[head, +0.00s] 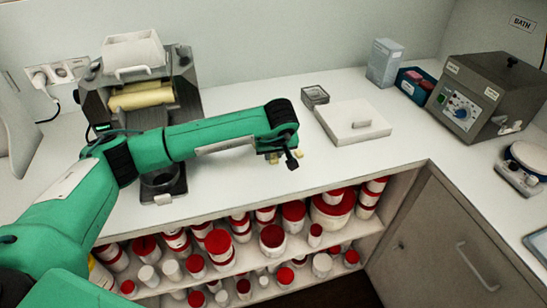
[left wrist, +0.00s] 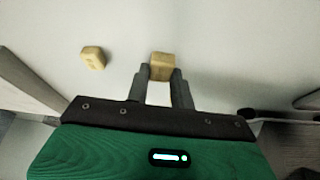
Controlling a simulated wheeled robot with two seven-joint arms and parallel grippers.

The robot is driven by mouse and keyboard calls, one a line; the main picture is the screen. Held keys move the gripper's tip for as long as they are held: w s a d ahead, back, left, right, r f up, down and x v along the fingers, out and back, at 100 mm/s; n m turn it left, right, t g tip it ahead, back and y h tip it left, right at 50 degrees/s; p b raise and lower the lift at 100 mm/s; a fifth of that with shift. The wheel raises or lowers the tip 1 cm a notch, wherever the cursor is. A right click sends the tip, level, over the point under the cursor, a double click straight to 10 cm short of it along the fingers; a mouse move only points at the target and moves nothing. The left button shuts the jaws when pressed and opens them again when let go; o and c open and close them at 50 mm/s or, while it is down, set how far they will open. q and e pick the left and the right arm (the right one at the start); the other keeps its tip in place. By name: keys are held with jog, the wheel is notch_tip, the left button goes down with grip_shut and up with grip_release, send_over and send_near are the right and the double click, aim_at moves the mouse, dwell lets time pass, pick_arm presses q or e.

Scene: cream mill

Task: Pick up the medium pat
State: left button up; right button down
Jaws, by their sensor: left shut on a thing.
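A pale yellow pat (left wrist: 162,66) sits between the fingertips of my left gripper (left wrist: 161,75) in the left wrist view. The gripper is shut on it, with a finger on each side. A second pale yellow pat (left wrist: 93,57) lies apart on the white counter, to the left in that view, and looks a little smaller. In the head view my left gripper (head: 284,160) is low over the counter, and only small yellow bits show around its fingers. I cannot tell the held pat's height above the counter. My right gripper is not in view.
A white lidded slab (head: 350,125) and a small grey box (head: 315,96) stand right of the gripper. A roller mill (head: 140,80) stands at the back left. A grey bath (head: 485,95) is at the right. Shelves of red-lidded jars (head: 272,240) are below the counter's front edge.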

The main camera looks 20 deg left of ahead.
pick_arm(q)
jog(key=shift+r, duration=0.1)
